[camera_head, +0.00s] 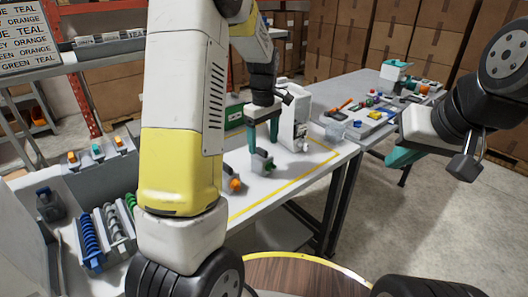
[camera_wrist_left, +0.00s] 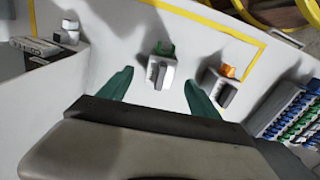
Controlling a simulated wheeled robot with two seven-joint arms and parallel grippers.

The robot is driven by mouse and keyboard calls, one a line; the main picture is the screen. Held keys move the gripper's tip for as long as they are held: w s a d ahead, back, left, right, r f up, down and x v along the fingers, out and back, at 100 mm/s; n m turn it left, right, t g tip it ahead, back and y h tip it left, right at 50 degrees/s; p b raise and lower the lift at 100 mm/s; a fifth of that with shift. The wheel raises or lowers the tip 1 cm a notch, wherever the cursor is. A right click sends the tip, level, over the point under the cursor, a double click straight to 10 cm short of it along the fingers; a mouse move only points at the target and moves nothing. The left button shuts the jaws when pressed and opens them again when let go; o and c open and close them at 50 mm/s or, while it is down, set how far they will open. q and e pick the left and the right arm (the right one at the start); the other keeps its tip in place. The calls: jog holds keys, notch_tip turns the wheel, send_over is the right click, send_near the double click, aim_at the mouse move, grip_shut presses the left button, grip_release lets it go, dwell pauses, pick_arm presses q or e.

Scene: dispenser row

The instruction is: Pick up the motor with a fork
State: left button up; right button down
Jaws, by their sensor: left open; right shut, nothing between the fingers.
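A grey motor with a green forked piece (camera_head: 262,162) stands on the white table, and it also shows between the fingers in the left wrist view (camera_wrist_left: 160,72). A second grey motor with an orange piece (camera_head: 233,184) stands beside it, right of the fingers in the left wrist view (camera_wrist_left: 219,86). My left gripper (camera_head: 263,140) points down over the green-topped motor, open, with its teal fingers (camera_wrist_left: 158,82) apart on either side of it in the picture. Contact is not visible. My right gripper (camera_head: 401,157) is shut and empty, in the air at the right.
A white dispenser (camera_head: 287,121) stands close behind the left gripper. A clear cup (camera_head: 335,131) is near the table's right end. A rack of blue, grey and green coils (camera_head: 88,240) is at the left. A second table (camera_head: 375,82) holds trays and parts.

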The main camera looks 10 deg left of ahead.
aim_at(262, 155)
pick_arm(q)
jog(key=f, duration=0.7)
jog(key=shift+a+f, duration=0.2)
jog(key=shift+f, duration=0.15)
jog(key=shift+w, duration=0.1)
grip_shut()
